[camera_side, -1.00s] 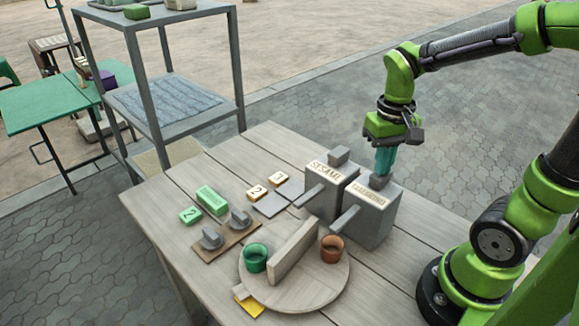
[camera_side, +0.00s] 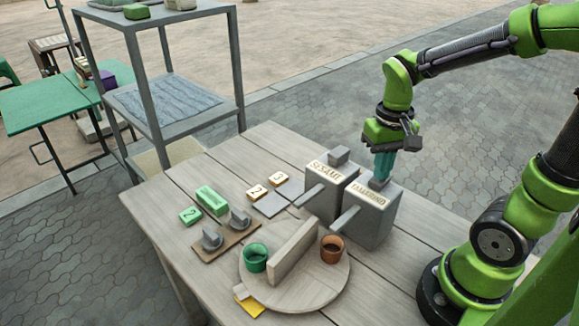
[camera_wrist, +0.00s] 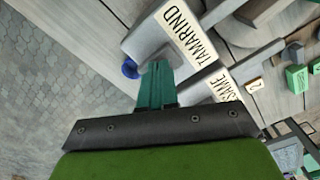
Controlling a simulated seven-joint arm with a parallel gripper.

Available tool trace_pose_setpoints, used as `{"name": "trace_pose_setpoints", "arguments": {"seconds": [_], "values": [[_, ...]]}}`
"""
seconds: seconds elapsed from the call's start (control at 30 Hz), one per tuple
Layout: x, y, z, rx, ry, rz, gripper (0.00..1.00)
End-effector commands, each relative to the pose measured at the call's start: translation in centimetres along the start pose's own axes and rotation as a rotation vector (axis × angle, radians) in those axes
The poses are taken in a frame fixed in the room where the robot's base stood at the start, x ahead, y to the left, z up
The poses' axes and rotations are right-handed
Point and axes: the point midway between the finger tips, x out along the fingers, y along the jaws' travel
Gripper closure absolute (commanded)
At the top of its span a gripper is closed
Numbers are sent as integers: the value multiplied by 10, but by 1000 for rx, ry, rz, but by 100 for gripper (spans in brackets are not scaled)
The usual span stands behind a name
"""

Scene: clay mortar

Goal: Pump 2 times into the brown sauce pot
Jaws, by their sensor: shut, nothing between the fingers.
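The brown pot (camera_side: 331,249) stands on the right side of a round wooden turntable (camera_side: 310,298), near the end of the spout of the grey TAMARIND dispenser (camera_side: 375,232). My gripper (camera_side: 381,177) is shut and empty, pointing down onto the small grey pump head (camera_side: 379,184) on top of that dispenser. The fingertips appear to touch the head. In the wrist view my gripper (camera_wrist: 157,66) covers part of the TAMARIND dispenser's top (camera_wrist: 145,38). The grey SESAME dispenser (camera_side: 323,203) stands beside it, its own pump head raised.
A green pot (camera_side: 255,257) is on the turntable's left, beyond an upright divider (camera_side: 293,251). A yellow tab (camera_side: 250,307) lies at the turntable's front edge. Number blocks (camera_side: 257,193), green blocks (camera_side: 211,201) and a board with grey knobs (camera_side: 226,238) lie to the left.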

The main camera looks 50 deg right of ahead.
Motion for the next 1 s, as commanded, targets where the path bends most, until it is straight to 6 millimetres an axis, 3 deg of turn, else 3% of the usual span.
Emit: {"name": "trace_pose_setpoints", "arguments": {"seconds": [0.6,1.0], "values": [[-29,0,0,0,0,1,100],[-31,0,0,0,0,0,100]]}}
